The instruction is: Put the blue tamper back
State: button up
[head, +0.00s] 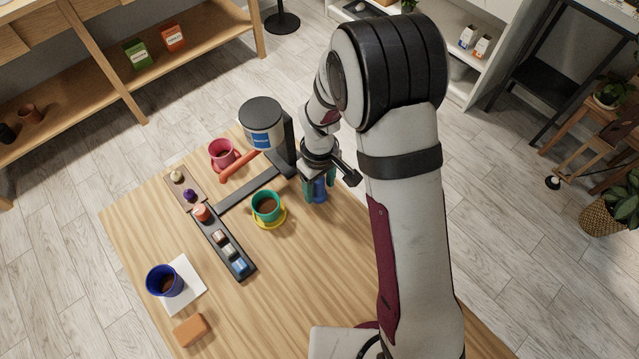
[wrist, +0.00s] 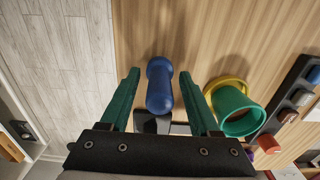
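The blue tamper (head: 319,188) is on the wooden table, to the right of the teal cup, and appears to stand upright. It also shows in the wrist view (wrist: 160,86), between the two green fingers of my gripper (wrist: 160,92). My gripper is open, with a visible gap on each side of the tamper. In the head view my gripper (head: 318,190) points down over the tamper and partly hides it. The dark rack (head: 211,229) lies to the left and holds several small coloured pieces, one of them blue (head: 240,266).
The teal cup (head: 266,206) stands on a yellow saucer (head: 269,226) left of my gripper. A pink cup (head: 222,151), a blue cup (head: 160,280) on a white napkin (head: 193,299) and an orange block (head: 192,330) stand farther left.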

notch_tip(320, 180, up, 12)
jog(key=shift+r, duration=0.15)
jog(key=s+d+r+m, duration=0.2)
jog(key=s+d+m, duration=0.1)
jog(key=s+m, duration=0.2)
jog(key=s+d+r+m+y, duration=0.1)
jog(key=s+d+r+m, duration=0.2)
jog(key=s, duration=0.6)
jog(key=s+d+r+m, duration=0.2)
jog(key=s+d+m, duration=0.1)
jog(key=s+m, duration=0.3)
jog(key=shift+s+d+r+m+y, duration=0.2)
jog(key=shift+s+d+m+y, duration=0.15)
jog(key=shift+s, duration=0.7)
